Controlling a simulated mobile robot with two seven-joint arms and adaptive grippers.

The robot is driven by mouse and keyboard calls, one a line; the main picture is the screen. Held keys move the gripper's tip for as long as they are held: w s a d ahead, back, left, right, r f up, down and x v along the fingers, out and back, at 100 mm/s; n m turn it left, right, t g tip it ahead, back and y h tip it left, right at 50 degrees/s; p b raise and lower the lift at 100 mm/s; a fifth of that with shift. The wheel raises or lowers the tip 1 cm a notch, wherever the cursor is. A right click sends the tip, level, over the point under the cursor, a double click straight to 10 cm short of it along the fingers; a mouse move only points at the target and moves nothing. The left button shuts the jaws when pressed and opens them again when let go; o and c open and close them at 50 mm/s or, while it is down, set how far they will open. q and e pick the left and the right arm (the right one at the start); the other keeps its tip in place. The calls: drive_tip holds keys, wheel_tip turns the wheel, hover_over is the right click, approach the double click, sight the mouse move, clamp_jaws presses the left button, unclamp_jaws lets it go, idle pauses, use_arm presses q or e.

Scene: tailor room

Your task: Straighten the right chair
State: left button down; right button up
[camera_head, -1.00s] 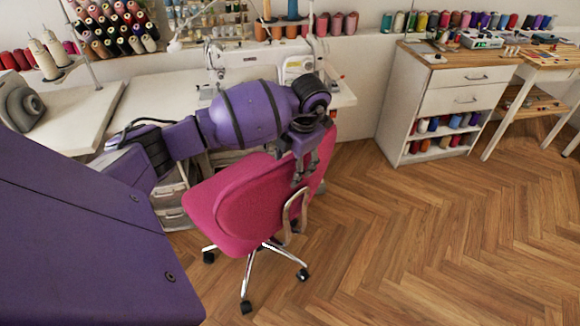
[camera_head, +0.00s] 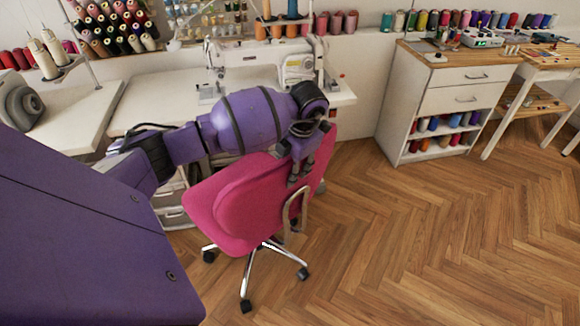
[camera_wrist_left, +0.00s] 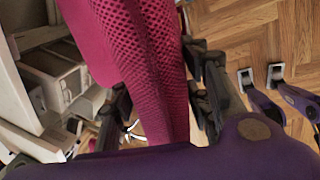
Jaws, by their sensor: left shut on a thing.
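The pink office chair (camera_head: 243,207) stands on its wheeled base in front of the sewing table, turned at an angle to the table. Its backrest also fills the middle of the left wrist view (camera_wrist_left: 150,60). My left gripper (camera_head: 300,172) comes down on the top edge of the backrest and is shut on it. In the left wrist view its fingers (camera_wrist_left: 160,110) lie on both sides of the pink edge. The seat is partly hidden behind the backrest. My right gripper is not in the head view.
The white sewing table (camera_head: 340,92) with a sewing machine (camera_head: 265,63) is just behind the chair. A white drawer cabinet (camera_head: 445,95) stands at the right. The wood floor (camera_head: 430,240) right of the chair is clear.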

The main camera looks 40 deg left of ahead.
sight(242, 184)
use_arm(q)
drive_tip(key=shift+s+a+r, duration=0.1)
drive_tip(key=shift+s+a, duration=0.1)
drive_tip(key=shift+s, duration=0.35)
drive_tip(key=s+a+m, duration=0.1)
drive_tip(key=s+m, duration=0.1)
drive_tip(key=s, duration=0.1)
drive_tip(key=s+a+m+p, duration=0.1)
drive_tip(key=s+a, duration=0.1)
drive_tip(key=s, duration=0.2)
drive_tip(key=s+a+m+t+p, duration=0.1)
drive_tip(key=s+a+m, duration=0.1)
drive_tip(key=s, duration=0.1)
drive_tip(key=shift+s+m, duration=0.2)
drive_tip(key=shift+m, duration=0.1)
drive_tip(key=shift+s+a+m+h+p, duration=0.3)
drive_tip(key=shift+s+a+p, duration=0.05)
drive_tip(key=shift+s+a, duration=0.1)
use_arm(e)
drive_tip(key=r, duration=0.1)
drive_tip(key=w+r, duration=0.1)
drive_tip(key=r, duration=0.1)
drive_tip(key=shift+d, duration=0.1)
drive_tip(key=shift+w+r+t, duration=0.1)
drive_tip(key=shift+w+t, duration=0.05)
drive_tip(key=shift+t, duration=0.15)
use_arm(q)
drive_tip(key=c, duration=1)
unclamp_jaws()
